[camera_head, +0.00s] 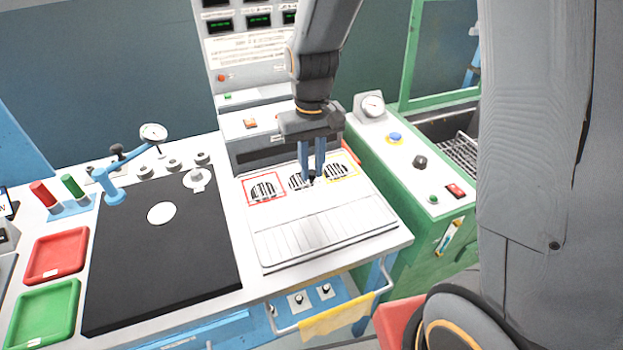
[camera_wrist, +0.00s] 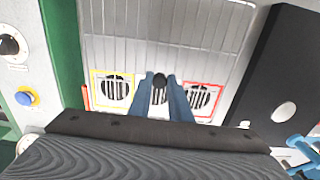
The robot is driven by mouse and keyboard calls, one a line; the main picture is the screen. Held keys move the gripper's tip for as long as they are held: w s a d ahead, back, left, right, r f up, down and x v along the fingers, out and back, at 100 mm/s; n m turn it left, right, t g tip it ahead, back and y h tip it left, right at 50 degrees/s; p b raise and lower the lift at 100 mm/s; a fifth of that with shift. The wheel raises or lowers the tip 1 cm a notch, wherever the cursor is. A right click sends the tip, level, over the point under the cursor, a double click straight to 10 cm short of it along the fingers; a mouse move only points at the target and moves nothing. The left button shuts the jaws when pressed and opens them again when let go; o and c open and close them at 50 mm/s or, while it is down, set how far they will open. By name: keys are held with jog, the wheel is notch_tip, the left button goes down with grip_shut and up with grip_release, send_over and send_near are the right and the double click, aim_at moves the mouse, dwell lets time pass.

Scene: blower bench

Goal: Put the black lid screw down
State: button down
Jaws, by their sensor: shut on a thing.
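My gripper (camera_head: 311,178) points down over the white panel (camera_head: 325,235) on the bench, at its middle round grille (camera_head: 297,182). Its blue fingers are shut on a small dark piece, the black lid screw (camera_head: 312,179), which is mostly hidden between the fingertips. In the wrist view the fingers (camera_wrist: 160,92) close around a dark spot in front of the middle grille. I cannot tell whether the screw touches the panel.
A red-framed grille (camera_head: 263,189) lies left of my gripper and a yellow-framed grille (camera_head: 337,171) right. A black mat (camera_head: 165,250), a red tray (camera_head: 57,254) and a green tray (camera_head: 43,312) lie further left. A green machine (camera_head: 420,190) stands close on the right.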

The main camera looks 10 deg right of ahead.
aim_at(312, 173)
jog(key=shift+f+p, duration=0.35)
jog(key=shift+f, duration=1.85)
jog(key=shift+f, duration=0.1)
jog(key=c, duration=1.6)
grip_release()
jog(key=shift+c, duration=0.2)
